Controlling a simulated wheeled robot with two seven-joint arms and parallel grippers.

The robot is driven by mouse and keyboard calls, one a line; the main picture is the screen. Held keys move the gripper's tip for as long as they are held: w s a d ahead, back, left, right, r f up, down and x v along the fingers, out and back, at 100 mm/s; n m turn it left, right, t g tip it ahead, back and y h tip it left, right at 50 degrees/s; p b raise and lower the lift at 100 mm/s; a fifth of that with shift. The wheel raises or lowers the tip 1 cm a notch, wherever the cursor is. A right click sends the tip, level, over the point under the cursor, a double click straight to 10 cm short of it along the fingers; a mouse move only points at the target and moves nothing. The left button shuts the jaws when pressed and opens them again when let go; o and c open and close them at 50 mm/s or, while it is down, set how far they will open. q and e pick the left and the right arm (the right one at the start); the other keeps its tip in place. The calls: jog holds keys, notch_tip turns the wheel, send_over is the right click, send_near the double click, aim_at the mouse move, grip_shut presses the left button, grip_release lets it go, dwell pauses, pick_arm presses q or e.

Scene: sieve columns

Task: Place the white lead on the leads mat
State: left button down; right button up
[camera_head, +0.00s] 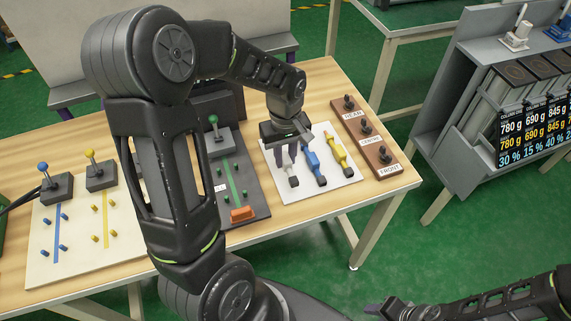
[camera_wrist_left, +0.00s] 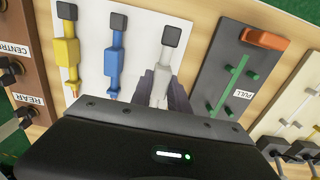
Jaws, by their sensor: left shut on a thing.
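The leads mat (camera_head: 306,200) is a white sheet on the wooden table, right of centre in the head view. The white lead (camera_wrist_left: 163,70) lies along the mat's edge beside the dark panel, its black end cap over the mat. My left gripper (camera_wrist_left: 165,92) is shut on its white body. In the head view my left gripper (camera_head: 287,152) is over the mat's left part and hides most of the white lead (camera_head: 292,168). A blue lead (camera_head: 313,164) and a yellow lead (camera_head: 338,152) lie beside it on the mat. My right gripper (camera_head: 386,308) is low at the right, its fingers unclear.
A dark panel (camera_head: 258,190) with a green strip and orange block adjoins the mat on the left. A brown board (camera_head: 372,150) with black knobs and labels stands to the right. A pale peg board (camera_head: 85,255) lies far left. The sieve column unit (camera_head: 490,110) stands apart at right.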

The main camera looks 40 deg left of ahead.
aim_at(285, 166)
pick_arm(q)
jog(key=shift+f, duration=1.9)
jog(key=shift+f, duration=0.25)
jog(key=c, duration=1.3)
grip_release()
jog(key=shift+r, duration=0.1)
jog(key=shift+o, duration=0.2)
jog(key=shift+r, duration=0.15)
notch_tip(285, 166, up, 12)
jog(key=shift+r+b, duration=0.1)
jog(key=shift+b, duration=0.3)
